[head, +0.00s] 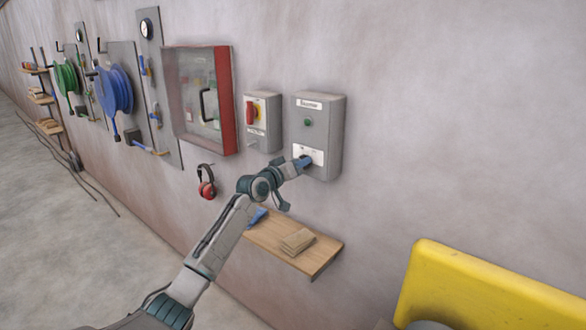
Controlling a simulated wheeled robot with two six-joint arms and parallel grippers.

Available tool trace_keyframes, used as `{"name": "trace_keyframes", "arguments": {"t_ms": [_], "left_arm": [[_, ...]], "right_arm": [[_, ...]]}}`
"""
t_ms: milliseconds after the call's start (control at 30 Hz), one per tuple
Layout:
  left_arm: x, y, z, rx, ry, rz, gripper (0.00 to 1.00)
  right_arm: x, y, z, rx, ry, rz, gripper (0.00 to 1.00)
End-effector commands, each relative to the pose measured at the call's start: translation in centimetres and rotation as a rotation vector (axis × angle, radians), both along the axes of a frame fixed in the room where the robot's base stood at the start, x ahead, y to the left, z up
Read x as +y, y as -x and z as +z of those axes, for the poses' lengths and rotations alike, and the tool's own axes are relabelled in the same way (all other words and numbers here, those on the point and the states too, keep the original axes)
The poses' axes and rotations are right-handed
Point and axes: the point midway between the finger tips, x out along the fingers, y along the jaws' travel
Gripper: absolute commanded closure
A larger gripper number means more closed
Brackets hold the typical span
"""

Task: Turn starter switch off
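The grey wall box (332,135) has a small label at its top, too blurred to read for sure, and a green round light or button (308,122) below it. A white plate (317,152) sits on its lower front; I take this box to be the starter. My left gripper (304,161) is at this plate, its bluish fingertips touching it or very close. The gripper covers the left part of the plate, and any switch lever there is hidden. Whether the fingers are open or shut is too small to tell. My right gripper is out of view.
Left of the box is a second grey box with a red and yellow rotary switch (253,111), then a red-framed cabinet (226,100). Red earmuffs (207,187) hang below. A wooden shelf (318,256) is under my arm. A yellow panel (480,290) stands at lower right.

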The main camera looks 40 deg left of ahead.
Motion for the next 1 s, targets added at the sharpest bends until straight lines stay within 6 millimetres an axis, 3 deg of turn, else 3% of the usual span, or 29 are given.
{"name": "trace_keyframes", "arguments": {"t_ms": [500, 700, 1000], "left_arm": [[0.7, 8.5, -0.4, 0.002, -0.007, 0.000, 0.66], [0.9, 10.1, -0.3, 0.003, -0.003, 0.001, 0.66], [0.8, 10.5, -0.1, 0.001, 0.001, -0.001, 0.66]], "right_arm": [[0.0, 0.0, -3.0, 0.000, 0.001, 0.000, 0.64], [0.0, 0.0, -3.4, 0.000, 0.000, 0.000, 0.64], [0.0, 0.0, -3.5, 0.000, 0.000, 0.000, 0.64]]}}
